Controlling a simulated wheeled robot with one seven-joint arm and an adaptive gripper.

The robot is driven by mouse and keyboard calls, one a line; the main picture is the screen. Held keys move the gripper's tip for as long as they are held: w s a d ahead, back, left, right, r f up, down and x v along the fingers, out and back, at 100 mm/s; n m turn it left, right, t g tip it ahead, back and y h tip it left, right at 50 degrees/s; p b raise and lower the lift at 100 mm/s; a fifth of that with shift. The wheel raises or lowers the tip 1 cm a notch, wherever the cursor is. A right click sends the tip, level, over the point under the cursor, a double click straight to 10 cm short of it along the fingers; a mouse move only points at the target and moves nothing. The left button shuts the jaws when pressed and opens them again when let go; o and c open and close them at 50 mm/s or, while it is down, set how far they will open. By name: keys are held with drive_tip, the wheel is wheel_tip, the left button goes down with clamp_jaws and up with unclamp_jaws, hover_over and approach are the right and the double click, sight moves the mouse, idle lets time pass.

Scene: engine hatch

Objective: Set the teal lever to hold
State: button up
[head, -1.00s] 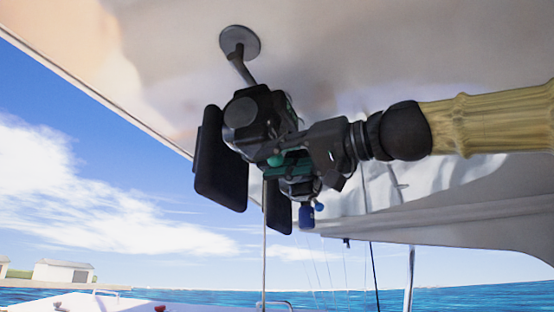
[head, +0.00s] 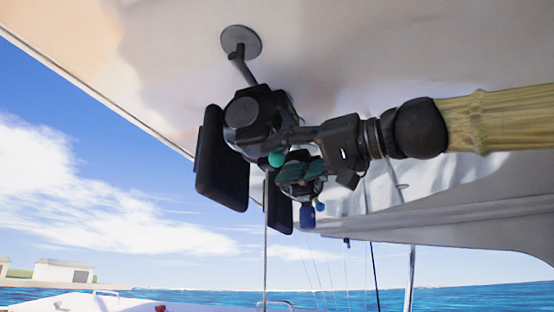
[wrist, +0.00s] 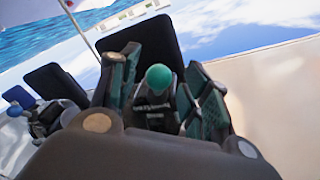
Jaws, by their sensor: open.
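The teal lever shows its round teal knob (head: 276,159) below a black housing hung from the pale ceiling. In the wrist view the teal knob (wrist: 158,78) stands between the two fingers, with dark space at both sides. My gripper (head: 297,163) is open just right of the knob in the head view; its teal-padded fingers (wrist: 163,90) show in the wrist view. I see no clear contact between fingers and knob. The lever's shaft and any position marks are mostly hidden behind my gripper.
A black housing (head: 253,115) hangs on a short stem from a round ceiling mount (head: 240,42). A dark panel (head: 222,160) hangs at its left. A blue-knobbed control (head: 307,216) sits just below my gripper. Open air lies below.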

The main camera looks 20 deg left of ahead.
drive_tip(key=v, duration=1)
drive_tip(key=shift+d, duration=0.15)
